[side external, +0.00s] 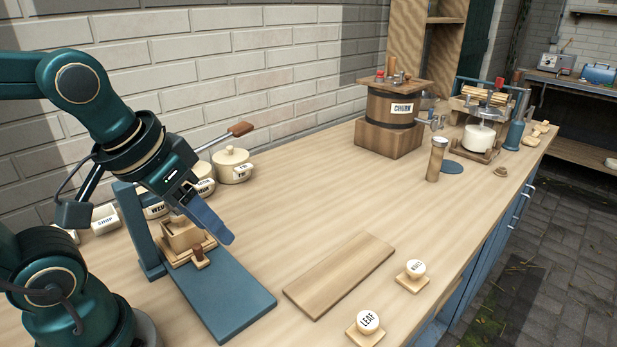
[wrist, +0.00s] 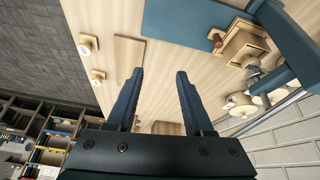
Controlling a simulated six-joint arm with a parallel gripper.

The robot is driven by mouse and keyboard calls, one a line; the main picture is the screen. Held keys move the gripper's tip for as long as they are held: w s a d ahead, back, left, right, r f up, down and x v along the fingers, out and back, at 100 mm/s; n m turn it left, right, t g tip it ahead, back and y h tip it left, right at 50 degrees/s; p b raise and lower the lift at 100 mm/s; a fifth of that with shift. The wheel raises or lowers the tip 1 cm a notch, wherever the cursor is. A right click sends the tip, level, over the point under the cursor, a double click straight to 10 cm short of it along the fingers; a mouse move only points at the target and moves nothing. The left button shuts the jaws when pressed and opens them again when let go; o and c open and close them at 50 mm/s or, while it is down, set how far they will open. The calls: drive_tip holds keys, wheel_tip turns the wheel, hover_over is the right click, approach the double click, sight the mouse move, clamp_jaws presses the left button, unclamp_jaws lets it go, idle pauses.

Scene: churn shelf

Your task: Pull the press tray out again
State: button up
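The press tray (side external: 205,247) is a small pale wooden tray with a brown knob (side external: 198,256) at its front. A wooden box-shaped mould (side external: 182,236) sits on it. The tray lies on the blue press base (side external: 228,298), close to the blue upright (side external: 136,228). In the wrist view the tray and mould (wrist: 247,44) are at the upper right, with the knob (wrist: 216,36) facing left. My gripper (wrist: 159,72) is open and empty, its fingers apart. In the side view my gripper (side external: 224,234) hangs above and beside the tray, partly overlapping it; contact is not visible.
A wooden board (side external: 340,274) and two labelled knobs on square bases, LEAF (side external: 368,322) and another (side external: 415,270), lie to the right. Lidded pots (side external: 231,166) stand behind by the wall. A churn (side external: 392,120) stands farther back.

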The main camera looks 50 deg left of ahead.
drive_tip(key=w+a+f+n+g, duration=0.3)
drive_tip(key=a+n, duration=0.1)
drive_tip(key=a, duration=0.2)
drive_tip(key=n+g, duration=0.2)
drive_tip(key=n, duration=0.1)
hover_over(197, 246)
wheel_tip(197, 246, down, 4)
drive_tip(key=shift+w+r, duration=0.1)
drive_tip(key=shift+r, duration=0.1)
drive_tip(key=shift+f, duration=2.6)
clamp_jaws()
